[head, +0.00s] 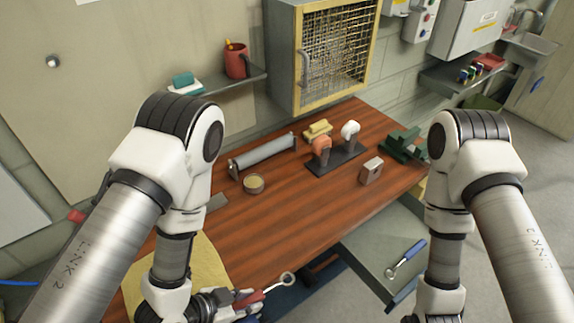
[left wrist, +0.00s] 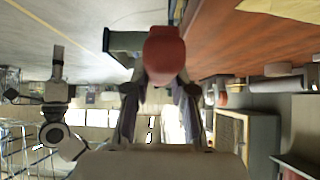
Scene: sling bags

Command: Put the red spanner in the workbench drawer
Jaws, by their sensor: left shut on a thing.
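The red spanner (head: 262,294) has a red handle and a silver ring end that points up and right in the head view. My left gripper (head: 238,302) is shut on its handle, at the front edge of the bench. In the left wrist view the red handle (left wrist: 165,55) sits between the fingers (left wrist: 160,88). The workbench drawer (head: 372,242) is pulled out, grey inside, to the right of the spanner. A blue-handled spanner (head: 405,259) lies in it. My right arm comes down at the right; its gripper is not shown.
The wooden bench top (head: 285,225) holds a grey roller (head: 262,153), a round tin (head: 253,184), a dark stand (head: 337,160) with two knobbed tools, a metal block (head: 371,170) and a green vice (head: 402,145). A yellow cloth (head: 205,262) lies at the left.

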